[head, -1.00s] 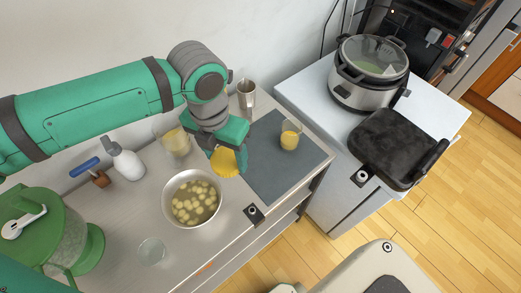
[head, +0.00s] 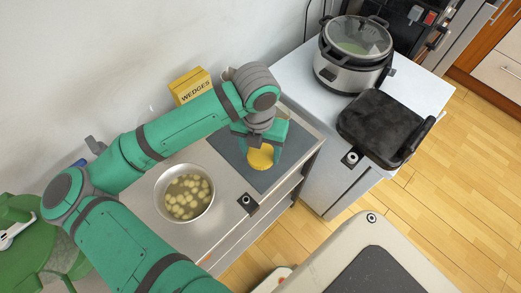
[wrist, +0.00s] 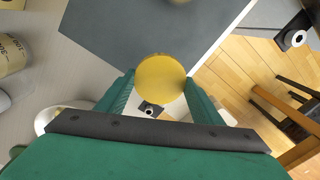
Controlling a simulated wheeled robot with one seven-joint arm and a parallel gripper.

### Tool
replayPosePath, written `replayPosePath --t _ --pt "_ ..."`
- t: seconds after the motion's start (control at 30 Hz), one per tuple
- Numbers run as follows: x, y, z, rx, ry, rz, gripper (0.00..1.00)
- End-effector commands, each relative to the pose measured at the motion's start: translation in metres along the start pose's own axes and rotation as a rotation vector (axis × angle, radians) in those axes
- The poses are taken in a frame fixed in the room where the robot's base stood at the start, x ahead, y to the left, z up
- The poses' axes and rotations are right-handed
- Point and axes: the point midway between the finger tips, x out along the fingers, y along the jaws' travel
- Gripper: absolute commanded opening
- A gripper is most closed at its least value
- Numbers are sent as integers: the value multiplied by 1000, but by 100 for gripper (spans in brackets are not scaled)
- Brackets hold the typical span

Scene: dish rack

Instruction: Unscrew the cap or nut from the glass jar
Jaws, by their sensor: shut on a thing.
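My gripper (head: 262,150) is shut on a round yellow cap (head: 260,158) and holds it over the dark grey mat (head: 232,157) on the counter. In the wrist view the cap (wrist: 160,79) sits between the two green fingers (wrist: 160,92), its flat face towards the camera. I cannot tell its exact height above the mat. A blurred brownish shape at the top edge of the wrist view is too cut off to identify.
A metal bowl with pale chunks (head: 184,194) stands left of the mat. A yellow WEDGES box (head: 191,86) is by the wall. To the right, a cooker (head: 354,58) and a black grill (head: 383,128) stand on a white surface, past a gap beside the counter.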

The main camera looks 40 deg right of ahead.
Motion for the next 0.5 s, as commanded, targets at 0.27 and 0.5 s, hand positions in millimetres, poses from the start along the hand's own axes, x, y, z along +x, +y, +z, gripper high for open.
replayPosePath --t 0.27,0.5 --pt "0 0 0 -1 0 1 34" --pt "6 0 -1 -19 1 16 34"
